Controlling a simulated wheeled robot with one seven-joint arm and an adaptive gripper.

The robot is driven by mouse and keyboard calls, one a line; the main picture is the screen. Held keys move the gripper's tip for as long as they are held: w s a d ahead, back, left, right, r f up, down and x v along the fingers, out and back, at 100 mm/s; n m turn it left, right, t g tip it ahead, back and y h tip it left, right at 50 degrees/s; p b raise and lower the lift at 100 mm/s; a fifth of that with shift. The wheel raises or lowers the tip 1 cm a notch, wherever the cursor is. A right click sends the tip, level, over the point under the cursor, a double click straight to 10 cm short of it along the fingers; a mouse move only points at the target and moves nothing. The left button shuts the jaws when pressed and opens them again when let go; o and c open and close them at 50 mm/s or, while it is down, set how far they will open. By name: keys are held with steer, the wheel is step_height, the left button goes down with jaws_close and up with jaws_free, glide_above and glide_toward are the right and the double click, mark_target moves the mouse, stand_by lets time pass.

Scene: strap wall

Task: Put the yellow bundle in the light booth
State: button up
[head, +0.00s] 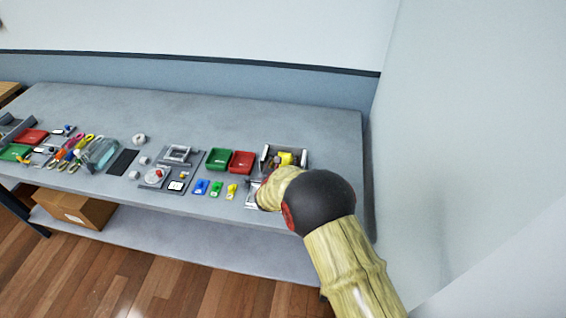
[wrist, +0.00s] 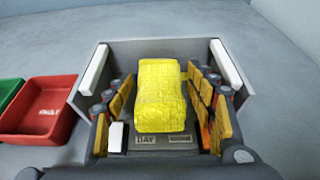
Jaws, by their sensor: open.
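The yellow bundle (wrist: 160,96) is a wrinkled block inside the light booth (wrist: 195,52), a grey open-topped box with white strips on its side walls and a DAY label at its front. In the head view the bundle (head: 286,158) shows in the booth (head: 264,153) at the right of the table. My gripper (wrist: 163,80) is open, its orange-padded fingers on either side of the bundle, with narrow gaps showing. The bundle seems to rest on the booth floor, but its underside is hidden. In the head view my arm hides most of the gripper.
A red tray (head: 241,162) and a green tray (head: 218,158) stand just left of the booth. Small blue, green and yellow pieces (head: 216,189) lie in front of them. More tools and trays fill the table's left. A wall (head: 450,130) rises at the right; the table behind the booth is clear.

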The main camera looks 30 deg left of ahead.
steer(key=p+v, duration=0.1)
steer(key=v, duration=1.1)
steer(key=shift+r, duration=0.15)
